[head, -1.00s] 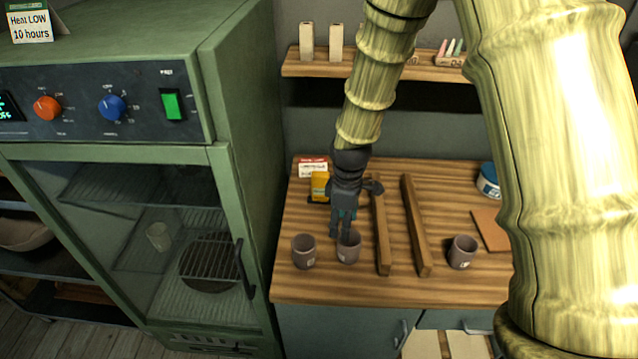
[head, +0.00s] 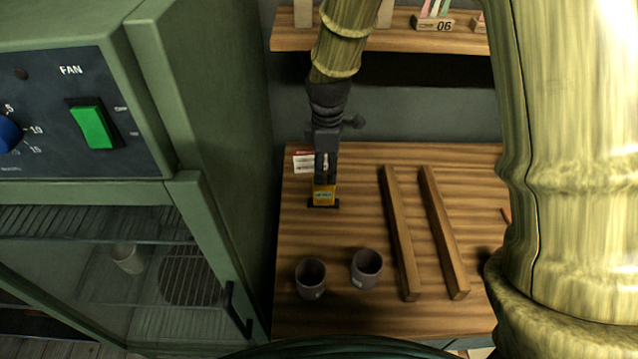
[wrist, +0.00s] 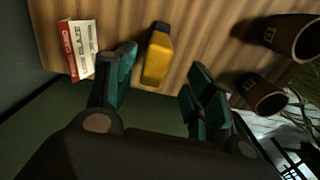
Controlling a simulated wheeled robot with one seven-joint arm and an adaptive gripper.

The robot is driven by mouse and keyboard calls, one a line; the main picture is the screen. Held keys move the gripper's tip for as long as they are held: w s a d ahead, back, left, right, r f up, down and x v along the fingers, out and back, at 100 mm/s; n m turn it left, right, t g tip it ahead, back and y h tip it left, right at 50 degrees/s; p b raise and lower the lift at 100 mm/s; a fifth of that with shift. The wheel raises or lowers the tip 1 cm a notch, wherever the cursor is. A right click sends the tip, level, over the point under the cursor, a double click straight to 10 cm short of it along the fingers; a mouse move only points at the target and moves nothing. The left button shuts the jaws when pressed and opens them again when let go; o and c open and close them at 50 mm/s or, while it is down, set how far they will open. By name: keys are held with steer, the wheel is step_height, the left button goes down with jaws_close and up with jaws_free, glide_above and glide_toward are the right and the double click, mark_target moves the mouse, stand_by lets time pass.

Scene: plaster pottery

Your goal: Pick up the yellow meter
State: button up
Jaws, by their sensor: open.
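The yellow meter (head: 324,196) stands on the wooden counter near the back left in the head view, on a dark base. In the wrist view the yellow meter (wrist: 157,60) lies between and just beyond the fingertips, nearer the left finger. Whether a finger touches the meter cannot be told.
A red-and-white card (wrist: 80,48) stands close beside the meter. Two brown cups (head: 311,278) (head: 367,268) stand near the front edge. Two wooden bars (head: 402,235) (head: 444,235) lie to the right. The green cabinet (head: 215,150) walls off the left; a shelf (head: 385,35) hangs above the back.

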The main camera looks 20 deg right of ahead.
mark_target(324, 185)
steer(key=f, duration=0.2)
steer(key=f+p, duration=0.1)
steer(key=f, duration=0.1)
steer(key=shift+w, duration=0.35)
steer(key=shift+s+a+f+p, duration=0.1)
steer(key=shift+s+f+p, duration=0.2)
steer(key=shift+p, duration=0.1)
steer(key=shift+f, duration=0.3)
steer(key=shift+w+f+p, duration=0.2)
steer(key=shift+f+p, duration=0.45)
steer(key=shift+f, duration=0.8)
steer(key=shift+c, duration=0.5)
steer(key=c, duration=0.7)
